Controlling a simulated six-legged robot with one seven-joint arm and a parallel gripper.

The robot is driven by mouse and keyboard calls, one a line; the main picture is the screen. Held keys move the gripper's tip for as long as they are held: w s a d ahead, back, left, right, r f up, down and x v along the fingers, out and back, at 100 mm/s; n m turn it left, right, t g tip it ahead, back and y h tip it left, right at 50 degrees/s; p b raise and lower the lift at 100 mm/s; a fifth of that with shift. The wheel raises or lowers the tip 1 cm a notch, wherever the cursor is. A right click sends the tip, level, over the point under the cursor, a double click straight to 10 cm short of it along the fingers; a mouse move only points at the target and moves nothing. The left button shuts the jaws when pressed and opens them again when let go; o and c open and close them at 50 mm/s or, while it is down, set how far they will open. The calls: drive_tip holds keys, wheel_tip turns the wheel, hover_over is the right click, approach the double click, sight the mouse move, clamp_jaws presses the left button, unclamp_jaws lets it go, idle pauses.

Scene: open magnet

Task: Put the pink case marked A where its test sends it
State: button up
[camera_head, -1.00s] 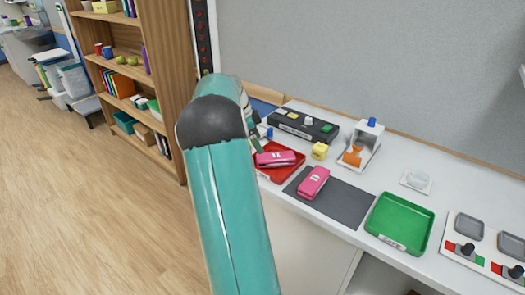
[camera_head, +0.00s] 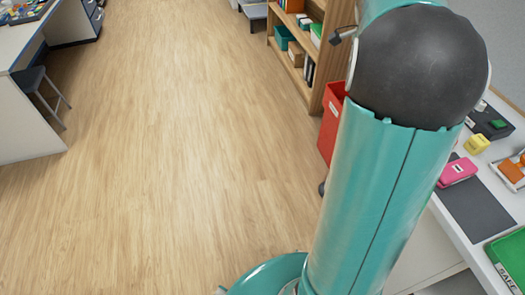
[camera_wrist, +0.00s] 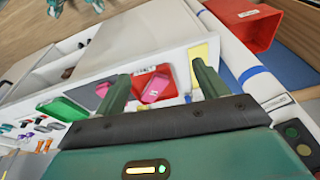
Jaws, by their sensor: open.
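A pink case (camera_head: 458,172) lies on the dark mat (camera_head: 478,212) on the white bench at the right of the head view. In the wrist view a pink case (camera_wrist: 156,88) lies in the red tray (camera_wrist: 143,81), and a bit of pink (camera_wrist: 102,89) shows beside my left finger. I cannot read a letter on either. A green tray marked SAFE (camera_head: 508,258) is at the lower right; it also shows in the wrist view (camera_wrist: 62,108). My arm hides the red tray in the head view.
A yellow block (camera_head: 477,144), a black device (camera_head: 493,122) and an orange part (camera_head: 512,170) stand on the bench. A red bin (camera_head: 333,122) is on the floor behind my arm; a red bin (camera_wrist: 243,25) shows in the wrist view. The floor to the left is clear.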

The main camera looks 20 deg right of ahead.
drive_tip(key=s+a+r+n+t+y, duration=0.1)
drive_tip(key=s+a+r+n+t, duration=0.1)
drive_tip(key=a+n, duration=0.65)
drive_tip(key=s+a+r+n+t, duration=0.1)
drive_tip(key=a+n+t, duration=0.15)
drive_tip(key=a, duration=1.15)
drive_tip(key=s+a+f+n, duration=0.2)
drive_tip(key=s+a+n, duration=0.2)
drive_tip(key=a, duration=0.3)
drive_tip(key=s+a+f+n+t+y, duration=0.1)
drive_tip(key=s+a+f+n, duration=0.1)
drive_tip(key=s+a+n, duration=0.3)
drive_tip(key=shift+s+a+n+y, duration=0.2)
drive_tip(key=shift+a+n+y, duration=0.15)
drive_tip(key=shift+a, duration=0.55)
drive_tip(key=shift+t, duration=0.25)
drive_tip(key=c, duration=0.8)
drive_tip(key=shift+d, duration=0.2)
